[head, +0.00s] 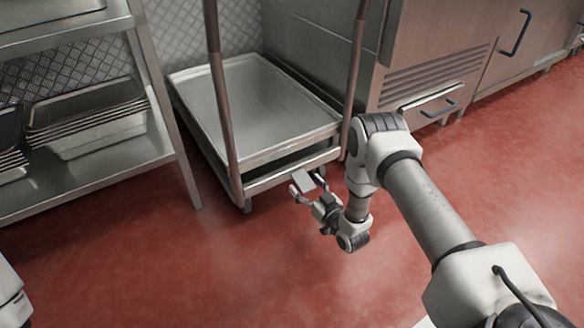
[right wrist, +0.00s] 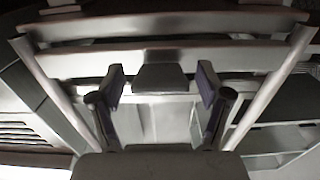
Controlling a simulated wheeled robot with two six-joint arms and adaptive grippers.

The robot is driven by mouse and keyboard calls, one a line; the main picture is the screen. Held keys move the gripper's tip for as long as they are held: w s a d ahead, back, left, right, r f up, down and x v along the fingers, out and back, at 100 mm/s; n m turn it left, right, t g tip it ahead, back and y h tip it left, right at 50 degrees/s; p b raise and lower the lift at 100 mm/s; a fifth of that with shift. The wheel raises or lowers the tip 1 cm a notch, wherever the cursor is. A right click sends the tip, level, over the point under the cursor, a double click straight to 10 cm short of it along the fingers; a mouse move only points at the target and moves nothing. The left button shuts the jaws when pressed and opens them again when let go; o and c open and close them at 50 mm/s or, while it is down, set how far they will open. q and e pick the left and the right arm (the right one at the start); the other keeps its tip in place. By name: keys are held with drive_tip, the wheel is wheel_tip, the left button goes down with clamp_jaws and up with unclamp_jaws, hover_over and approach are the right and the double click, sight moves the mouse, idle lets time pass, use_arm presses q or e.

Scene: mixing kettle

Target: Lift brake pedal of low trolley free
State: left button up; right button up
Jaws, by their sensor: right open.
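The low trolley (head: 250,105) stands in the head view between the shelf and the steel cabinets, with a flat metal deck and two upright handle posts. Its brake pedal (head: 303,181), a small grey plate, juts out at the near end, low down. In the right wrist view the pedal (right wrist: 160,77) is a dark block between my fingertips. My right gripper (head: 308,185) is open, with one finger on each side of the pedal. The right wrist view (right wrist: 161,86) shows a gap between each finger and the pedal. My left gripper is out of view.
A steel shelf rack (head: 160,90) with stacked metal trays (head: 90,115) stands left of the trolley. Steel cabinets (head: 430,50) with handles line the back and right. The red floor (head: 260,270) in front of the trolley is clear.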

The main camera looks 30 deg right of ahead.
drive_tip(key=shift+r, duration=0.2)
drive_tip(key=shift+w+a, duration=0.15)
drive_tip(key=shift+w, duration=1.1)
drive_tip(key=c, duration=1.1)
